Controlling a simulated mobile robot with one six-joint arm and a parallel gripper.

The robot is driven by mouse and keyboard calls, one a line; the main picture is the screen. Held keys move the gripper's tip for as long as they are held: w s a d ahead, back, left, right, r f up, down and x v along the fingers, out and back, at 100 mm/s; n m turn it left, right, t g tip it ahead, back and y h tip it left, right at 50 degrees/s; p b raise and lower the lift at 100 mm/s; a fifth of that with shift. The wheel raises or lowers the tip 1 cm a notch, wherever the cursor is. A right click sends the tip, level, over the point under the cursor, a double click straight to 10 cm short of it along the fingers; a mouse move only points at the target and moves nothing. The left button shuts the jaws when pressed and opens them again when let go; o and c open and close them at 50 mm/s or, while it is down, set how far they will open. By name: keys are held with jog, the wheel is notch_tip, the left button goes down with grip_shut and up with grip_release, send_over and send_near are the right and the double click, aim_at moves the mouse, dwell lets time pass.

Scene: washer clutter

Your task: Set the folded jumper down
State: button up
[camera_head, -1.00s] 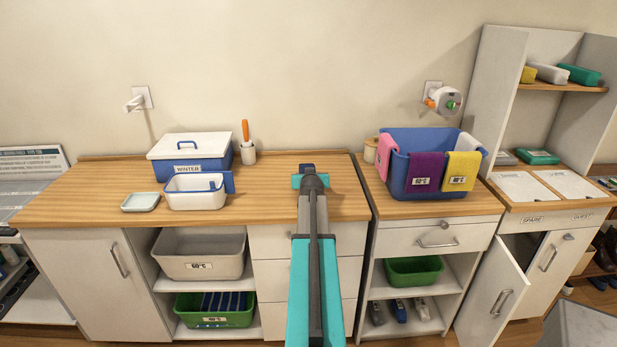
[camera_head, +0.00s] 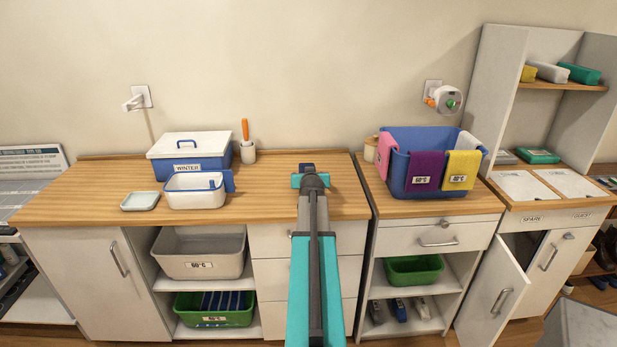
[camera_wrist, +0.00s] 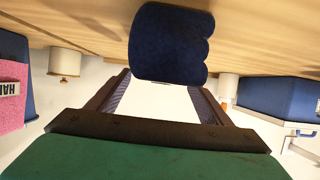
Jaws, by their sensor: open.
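The folded jumper (camera_wrist: 170,45) is a dark navy bundle with rounded folds along one side. In the wrist view, which is upside down, it lies against the wooden worktop just beyond my fingertips. My gripper (camera_wrist: 163,100) is open, with a finger on each side and a pale gap between them. In the head view my gripper (camera_head: 310,181) is over the middle of the worktop (camera_head: 272,200), and a small dark blue part of the jumper (camera_head: 307,167) shows just behind it. My arm hides the rest. I cannot tell whether the fingertips still touch the jumper.
A white and blue WINTER box (camera_head: 190,155), a small white tub (camera_head: 195,191), a pale dish (camera_head: 140,201) and a cup with an orange-handled tool (camera_head: 248,152) stand left. A blue basket (camera_head: 400,166) hung with cloths stands right. The worktop beside my gripper is clear.

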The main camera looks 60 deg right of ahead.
jog(key=b+v, duration=0.2)
jog(key=v, duration=0.8)
jog(key=shift+o, duration=0.6)
jog(key=shift+r, duration=0.1)
notch_tip(320, 180, up, 5)
jog(key=d+m+h, duration=0.1)
jog(key=d+h, duration=0.1)
jog(key=h, duration=0.1)
jog(key=s+a+f+t+p, duration=0.1)
jog(key=a+f+p, duration=0.1)
jog(key=f+p, duration=0.1)
jog(key=s+a+f+p, duration=0.1)
jog(key=a+f+p, duration=0.1)
jog(key=f+p, duration=0.1)
jog(key=s+a+f+t+p, duration=0.1)
jog(key=a+f+p, duration=0.1)
jog(key=f+p, duration=0.1)
jog(key=shift+a+f+n+t+h, duration=0.1)
jog(key=shift+f+n+t+h, duration=0.1)
jog(key=shift+f, duration=0.2)
jog(key=shift+a+f+n+t+h, duration=0.1)
jog(key=shift+a+f+n, duration=0.1)
jog(key=shift+f, duration=0.2)
jog(key=shift+d, duration=0.1)
jog(key=shift+w+d+f+b, duration=0.2)
jog(key=shift+w+d+b, duration=0.25)
jog(key=shift+b, duration=1.6)
